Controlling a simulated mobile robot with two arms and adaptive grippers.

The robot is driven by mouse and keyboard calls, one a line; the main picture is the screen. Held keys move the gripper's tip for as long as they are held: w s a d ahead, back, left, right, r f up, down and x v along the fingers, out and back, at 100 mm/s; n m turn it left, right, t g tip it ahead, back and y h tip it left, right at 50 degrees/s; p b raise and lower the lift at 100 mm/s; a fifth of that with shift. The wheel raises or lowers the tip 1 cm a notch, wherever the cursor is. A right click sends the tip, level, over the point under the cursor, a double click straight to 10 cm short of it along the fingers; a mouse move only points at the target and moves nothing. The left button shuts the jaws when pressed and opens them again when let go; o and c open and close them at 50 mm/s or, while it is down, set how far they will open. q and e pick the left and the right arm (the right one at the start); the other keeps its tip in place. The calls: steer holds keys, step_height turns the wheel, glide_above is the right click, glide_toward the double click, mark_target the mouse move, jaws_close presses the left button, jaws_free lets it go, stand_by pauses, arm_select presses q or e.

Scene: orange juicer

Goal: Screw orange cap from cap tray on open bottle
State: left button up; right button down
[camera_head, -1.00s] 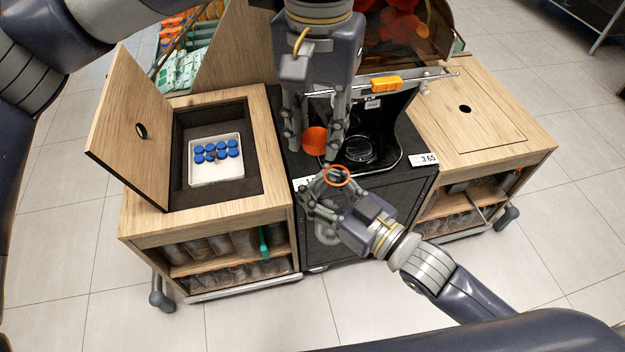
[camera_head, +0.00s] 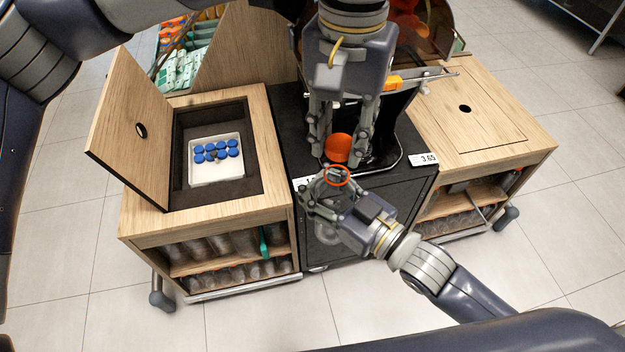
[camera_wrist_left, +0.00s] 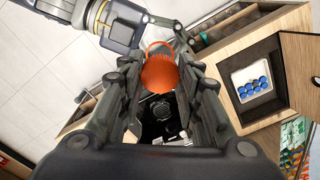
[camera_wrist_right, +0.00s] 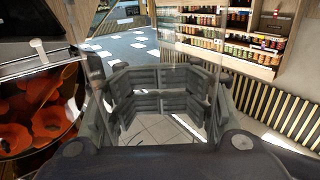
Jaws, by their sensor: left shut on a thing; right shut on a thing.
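My left gripper (camera_head: 340,150) is shut on an orange cap (camera_head: 338,148), which also shows between its fingers in the left wrist view (camera_wrist_left: 159,75). My right gripper (camera_head: 320,190) is shut on the clear open bottle, whose body is hard to make out. The bottle's orange neck ring (camera_head: 338,177) shows beside the right fingers. In the head view the cap appears just above the ring, with a small gap. In the left wrist view the ring (camera_wrist_left: 160,47) shows partly behind the cap. The white cap tray (camera_head: 216,176) holds several blue caps (camera_head: 220,150).
The tray sits in a dark recess of the left wooden cabinet (camera_head: 190,97), beside its raised lid (camera_head: 125,125). The black juicer stand (camera_head: 390,185) is close behind both grippers. A right wooden cabinet (camera_head: 490,120) has a clear top.

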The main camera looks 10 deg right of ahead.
mark_target(334, 204)
arm_select(q)
steer(key=shift+f, duration=0.85)
steer(key=shift+f, duration=0.1)
steer(key=shift+f, duration=0.8)
steer(key=shift+f, duration=0.6)
